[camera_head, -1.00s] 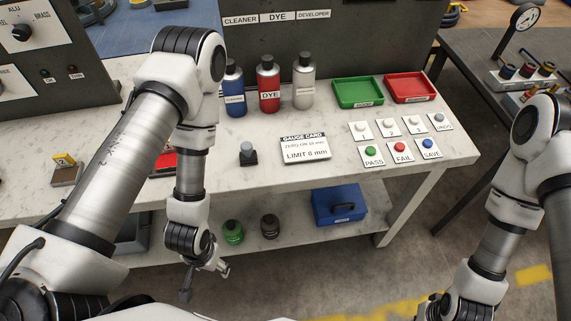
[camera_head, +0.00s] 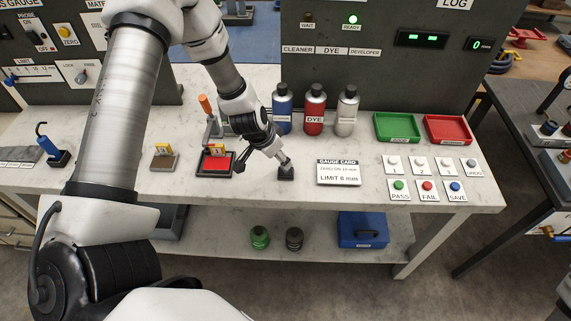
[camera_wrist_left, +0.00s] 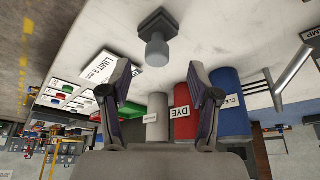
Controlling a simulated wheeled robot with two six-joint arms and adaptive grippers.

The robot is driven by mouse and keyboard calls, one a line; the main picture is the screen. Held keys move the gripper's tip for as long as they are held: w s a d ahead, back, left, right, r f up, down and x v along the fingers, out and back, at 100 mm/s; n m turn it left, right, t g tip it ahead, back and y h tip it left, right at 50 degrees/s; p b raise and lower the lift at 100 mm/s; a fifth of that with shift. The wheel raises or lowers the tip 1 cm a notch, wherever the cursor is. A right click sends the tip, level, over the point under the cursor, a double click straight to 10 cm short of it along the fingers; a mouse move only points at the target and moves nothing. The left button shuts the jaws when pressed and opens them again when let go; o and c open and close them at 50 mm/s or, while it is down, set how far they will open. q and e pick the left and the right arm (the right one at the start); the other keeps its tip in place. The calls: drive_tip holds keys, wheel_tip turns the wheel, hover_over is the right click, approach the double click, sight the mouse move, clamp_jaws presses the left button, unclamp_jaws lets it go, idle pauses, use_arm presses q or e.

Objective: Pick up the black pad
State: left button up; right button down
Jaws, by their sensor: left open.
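A small square black pad (camera_head: 286,174) with a grey knob on top stands on the marble bench, left of the gauge card. It also shows in the left wrist view (camera_wrist_left: 156,20), with its grey knob pointing towards the camera, beyond the fingertips. My left gripper (camera_head: 265,164) is open and empty above the bench, just by the pad. In the head view one fingertip hides most of the knob. In the left wrist view the open fingers (camera_wrist_left: 161,84) are apart from the pad and knob. My right gripper is not in view.
Blue, red and grey bottles (camera_head: 314,110) stand behind the pad. The gauge card (camera_head: 338,172) lies to its right, with buttons and green (camera_head: 397,127) and red trays (camera_head: 448,129) beyond. A black-framed red block (camera_head: 216,163) sits to the left, close to my gripper.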

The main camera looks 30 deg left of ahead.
use_arm(q)
drive_tip(key=b+x, duration=0.1)
drive_tip(key=x, duration=0.2)
drive_tip(key=b+x, duration=0.1)
drive_tip(key=x, duration=0.2)
drive_tip(key=shift+w+d+r, duration=0.15)
drive_tip(key=shift+w+d, duration=0.1)
drive_tip(key=shift+a, duration=0.1)
drive_tip(key=shift+c, duration=0.4)
clamp_jaws()
drive_tip(key=shift+r, duration=0.1)
